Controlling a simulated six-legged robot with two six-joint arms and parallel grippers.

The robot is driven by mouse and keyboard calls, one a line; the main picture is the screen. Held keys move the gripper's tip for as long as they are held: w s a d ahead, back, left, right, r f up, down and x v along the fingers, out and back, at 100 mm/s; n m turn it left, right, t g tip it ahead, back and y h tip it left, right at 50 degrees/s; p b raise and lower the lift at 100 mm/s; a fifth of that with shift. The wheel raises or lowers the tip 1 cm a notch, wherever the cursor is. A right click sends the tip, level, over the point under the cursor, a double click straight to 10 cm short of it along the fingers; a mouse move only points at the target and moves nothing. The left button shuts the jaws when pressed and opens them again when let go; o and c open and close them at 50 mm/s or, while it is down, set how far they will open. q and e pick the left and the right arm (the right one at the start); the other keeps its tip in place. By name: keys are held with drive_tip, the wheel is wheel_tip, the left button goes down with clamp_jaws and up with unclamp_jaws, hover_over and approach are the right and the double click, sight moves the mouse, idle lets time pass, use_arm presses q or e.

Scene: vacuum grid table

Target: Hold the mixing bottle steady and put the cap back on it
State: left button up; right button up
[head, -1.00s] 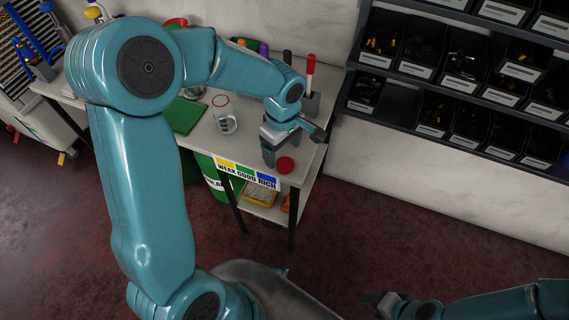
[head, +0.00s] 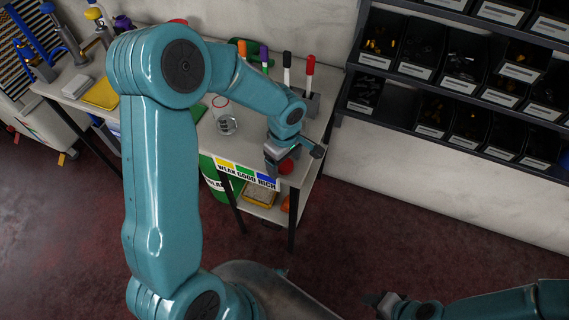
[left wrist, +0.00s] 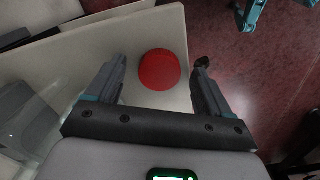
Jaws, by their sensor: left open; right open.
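The red cap (head: 287,167) lies on the table near its front right corner, partly hidden by my left gripper (head: 281,158) in the head view. In the left wrist view the cap (left wrist: 159,70) shows between the open fingers of my left gripper (left wrist: 160,66), with a gap on each side. The clear mixing bottle (head: 228,125), with a red ring at its top, stands upright on the table to the left of that gripper. My right gripper (head: 384,304) is open and empty, low over the floor, away from the table.
Markers (head: 310,72) stand in a grey holder (head: 309,104) behind my left gripper. Shelves of black bins (head: 465,64) hang on the wall at the right. A yellow tray (head: 101,94) lies at the left.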

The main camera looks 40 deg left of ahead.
sight(284, 164)
use_arm(q)
drive_tip(key=c, duration=1.1)
wheel_tip(284, 164, up, 20)
drive_tip(key=p, duration=0.1)
